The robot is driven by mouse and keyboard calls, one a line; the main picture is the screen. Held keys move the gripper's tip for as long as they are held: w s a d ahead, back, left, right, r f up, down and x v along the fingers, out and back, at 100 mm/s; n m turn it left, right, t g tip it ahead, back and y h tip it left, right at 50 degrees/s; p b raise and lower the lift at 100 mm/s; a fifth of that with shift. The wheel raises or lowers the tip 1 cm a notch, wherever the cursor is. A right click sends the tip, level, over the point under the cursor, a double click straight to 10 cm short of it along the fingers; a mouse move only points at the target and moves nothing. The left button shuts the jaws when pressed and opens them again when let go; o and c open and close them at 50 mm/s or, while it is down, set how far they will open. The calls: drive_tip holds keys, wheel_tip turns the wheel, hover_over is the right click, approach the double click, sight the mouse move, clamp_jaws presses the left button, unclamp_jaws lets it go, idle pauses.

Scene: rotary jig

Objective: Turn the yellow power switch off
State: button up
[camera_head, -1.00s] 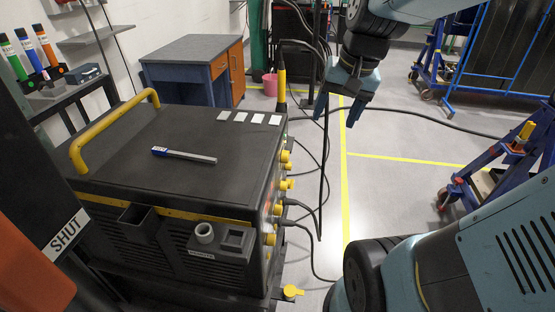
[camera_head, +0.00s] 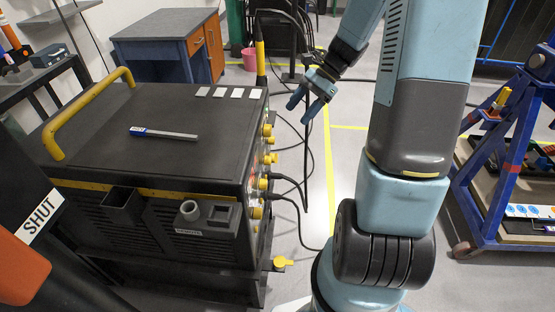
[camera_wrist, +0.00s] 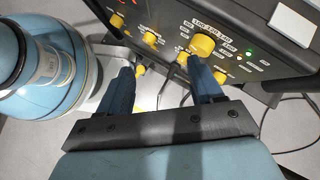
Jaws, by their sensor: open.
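A dark machine box (camera_head: 110,150) stands at the left in the head view. Its right-hand face carries several yellow knobs, including one near the top (camera_head: 267,130). In the wrist view, a large yellow knob (camera_wrist: 203,45) and a smaller one (camera_wrist: 150,38) show on this panel, with a lit green lamp nearby. I cannot tell which knob is the power switch. My gripper (camera_head: 302,108) is open and empty, to the right of the panel. In the wrist view its fingers (camera_wrist: 160,68) point at the panel, the right fingertip appearing close to a yellow knob; contact is unclear.
Black cables (camera_head: 288,182) hang from the panel's lower part. A blue wheeled rack (camera_head: 500,150) stands at the right.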

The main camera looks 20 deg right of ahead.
drive_tip(key=w+d+f+m+t+y, duration=0.1)
drive_tip(key=w+d+f+m+y, duration=0.15)
drive_tip(key=f, duration=0.25)
drive_tip(key=w+d+f+m+t+y, duration=0.1)
drive_tip(key=f+m, duration=0.3)
drive_tip(key=f, duration=0.1)
drive_tip(key=w+d+f+m+y, duration=0.2)
drive_tip(key=f+m, duration=0.1)
drive_tip(key=f, duration=0.2)
drive_tip(key=m+t+y, duration=0.2)
drive_tip(key=m+t, duration=0.6)
drive_tip(key=m, duration=0.3)
approach(274, 158)
drive_tip(key=shift+m, duration=0.25)
drive_tip(key=x, duration=0.2)
drive_tip(key=f+x, duration=0.1)
drive_tip(key=x, duration=0.2)
drive_tip(key=w+x, duration=0.1)
drive_tip(key=x, duration=0.2)
drive_tip(key=shift+w+d+f, duration=0.15)
drive_tip(key=shift+w, duration=0.1)
